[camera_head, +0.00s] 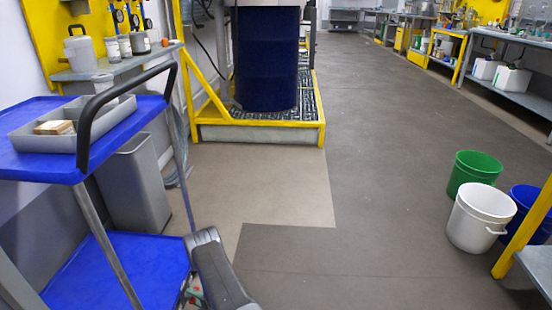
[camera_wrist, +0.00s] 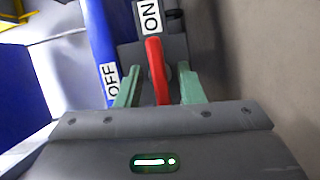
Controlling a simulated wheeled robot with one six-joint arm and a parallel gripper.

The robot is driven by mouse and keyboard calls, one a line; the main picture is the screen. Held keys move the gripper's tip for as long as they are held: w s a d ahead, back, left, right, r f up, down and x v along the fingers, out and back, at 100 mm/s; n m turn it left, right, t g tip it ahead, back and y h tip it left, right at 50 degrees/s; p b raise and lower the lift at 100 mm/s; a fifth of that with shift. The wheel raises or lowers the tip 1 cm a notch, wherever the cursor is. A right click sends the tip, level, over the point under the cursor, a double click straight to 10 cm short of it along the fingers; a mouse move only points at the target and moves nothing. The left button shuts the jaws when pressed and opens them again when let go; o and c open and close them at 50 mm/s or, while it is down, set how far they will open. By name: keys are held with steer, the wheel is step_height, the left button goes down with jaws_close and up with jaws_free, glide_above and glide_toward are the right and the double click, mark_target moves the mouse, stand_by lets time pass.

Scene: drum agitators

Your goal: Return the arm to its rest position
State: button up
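My gripper (camera_wrist: 160,78) has two green fingers, spread apart in the wrist view. A curved red handle (camera_wrist: 156,62) stands between them, with a narrow gap showing on each side, so the fingers do not look closed on it. The handle sits at a dark grey part with a white ON label (camera_wrist: 149,16) above and a white OFF label (camera_wrist: 111,84) to the left. In the head view my dark grey arm (camera_head: 218,272) reaches down at the bottom centre, beside the cart. The fingers are mostly hidden there.
A cart with blue shelves (camera_head: 150,268) stands close on the left, a grey bin (camera_head: 135,185) behind it. A blue drum (camera_head: 266,60) stands on a yellow-edged platform (camera_head: 262,133). White (camera_head: 480,218) and green (camera_head: 474,172) buckets stand right. The middle floor is clear.

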steer(key=m, duration=0.2)
steer(key=m+g+h, duration=0.1)
steer(key=m, duration=0.1)
steer(key=shift+r+g, duration=0.1)
steer(key=shift+g, duration=0.2)
stand_by(0.4)
